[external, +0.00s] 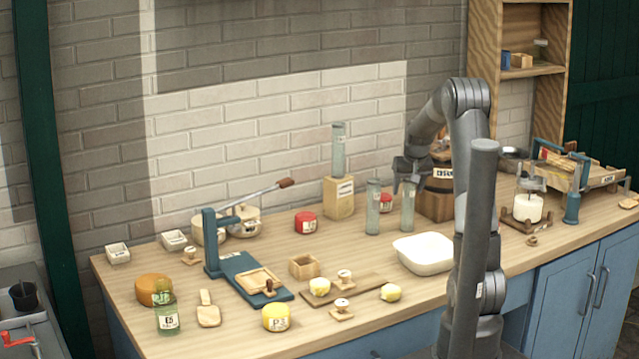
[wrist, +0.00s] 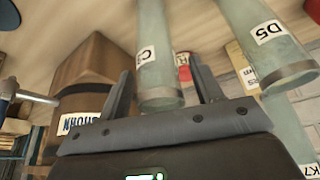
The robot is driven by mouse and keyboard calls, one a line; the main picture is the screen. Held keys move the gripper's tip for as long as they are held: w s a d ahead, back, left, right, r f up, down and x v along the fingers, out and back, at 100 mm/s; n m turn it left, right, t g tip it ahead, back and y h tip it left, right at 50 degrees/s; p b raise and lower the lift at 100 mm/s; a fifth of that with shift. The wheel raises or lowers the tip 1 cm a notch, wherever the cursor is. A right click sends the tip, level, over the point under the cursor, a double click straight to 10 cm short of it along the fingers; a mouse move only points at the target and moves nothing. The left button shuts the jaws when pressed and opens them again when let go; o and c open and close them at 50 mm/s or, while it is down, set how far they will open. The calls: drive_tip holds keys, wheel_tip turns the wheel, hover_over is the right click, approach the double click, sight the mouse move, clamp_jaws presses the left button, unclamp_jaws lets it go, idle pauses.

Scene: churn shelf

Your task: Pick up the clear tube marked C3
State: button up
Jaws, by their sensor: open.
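The clear tube marked C3 (external: 408,207) stands upright on the bench, left of the wooden churn. In the wrist view the tube (wrist: 158,75) shows its rim end between my fingers, with only part of its label readable. My gripper (external: 403,180) is open at the tube's upper end; it also shows in the wrist view (wrist: 163,85). A finger lies on each side of the tube in the picture, and I cannot tell whether either touches it. A similar clear tube marked D5 (wrist: 268,45) stands beside it, also in the external view (external: 373,208).
The wooden churn (external: 437,185) stands close on the right. A red-lidded jar (external: 386,203) sits behind the two tubes. Another tube, marked K7 (wrist: 303,130), stands on a wooden block (external: 339,198). A white basin (external: 424,254) lies in front.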

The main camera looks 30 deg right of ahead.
drive_tip(key=shift+c, duration=0.6)
clamp_jaws()
drive_tip(key=shift+r, duration=0.1)
